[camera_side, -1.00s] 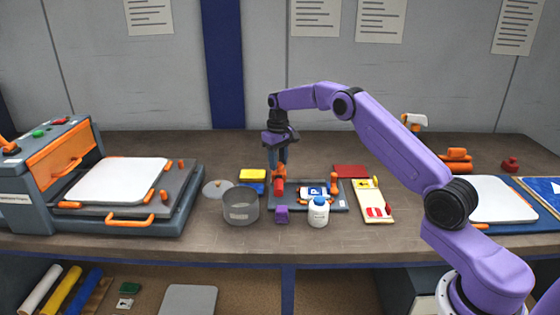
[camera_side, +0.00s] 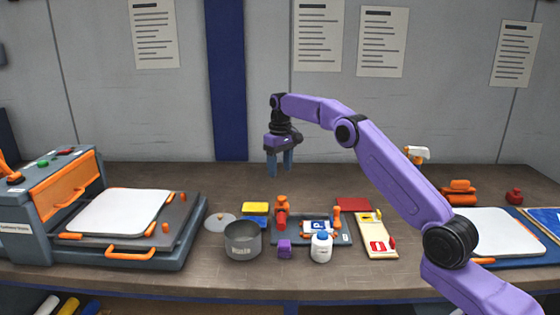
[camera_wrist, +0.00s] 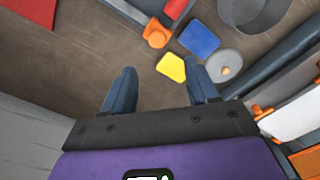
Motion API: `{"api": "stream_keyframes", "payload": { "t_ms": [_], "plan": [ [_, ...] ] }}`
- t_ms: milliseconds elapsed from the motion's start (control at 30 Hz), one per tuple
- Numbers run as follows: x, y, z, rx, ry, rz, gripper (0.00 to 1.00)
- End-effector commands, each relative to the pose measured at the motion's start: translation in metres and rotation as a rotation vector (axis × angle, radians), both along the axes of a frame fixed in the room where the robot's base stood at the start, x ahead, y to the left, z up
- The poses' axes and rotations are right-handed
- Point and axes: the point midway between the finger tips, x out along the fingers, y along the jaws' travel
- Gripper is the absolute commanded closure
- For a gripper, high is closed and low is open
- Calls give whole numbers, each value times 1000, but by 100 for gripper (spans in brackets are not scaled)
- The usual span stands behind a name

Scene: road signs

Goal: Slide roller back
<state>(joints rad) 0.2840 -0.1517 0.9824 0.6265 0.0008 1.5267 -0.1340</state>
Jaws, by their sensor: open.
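A red piece with an orange knob, which looks like the roller (camera_side: 282,213), stands at the left end of a dark tray (camera_side: 343,239) on the bench. In the wrist view its orange knob (camera_wrist: 156,34) and part of its red body (camera_wrist: 175,10) show near the top. A blue and white sign (camera_side: 318,227) lies on the tray right of it. An orange handle (camera_side: 337,215) stands at the tray's right end. My gripper (camera_side: 278,172) is open and empty, pointing down well above the roller. In the wrist view my gripper (camera_wrist: 158,75) has nothing between its fingers.
A yellow block (camera_side: 255,208) and grey lid (camera_side: 220,222) lie left. A cream board (camera_side: 376,238) lies right. A press (camera_side: 60,205) fills the left side.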

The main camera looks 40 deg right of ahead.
Motion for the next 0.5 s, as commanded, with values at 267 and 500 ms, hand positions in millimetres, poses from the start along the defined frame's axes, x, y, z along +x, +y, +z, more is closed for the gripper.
{"api": "stream_keyframes", "payload": {
  "t_ms": [267,500],
  "plan": [
    [0,0,18,0,0,0,41],
    [0,0,20,0,1,0,41]
  ]
}}
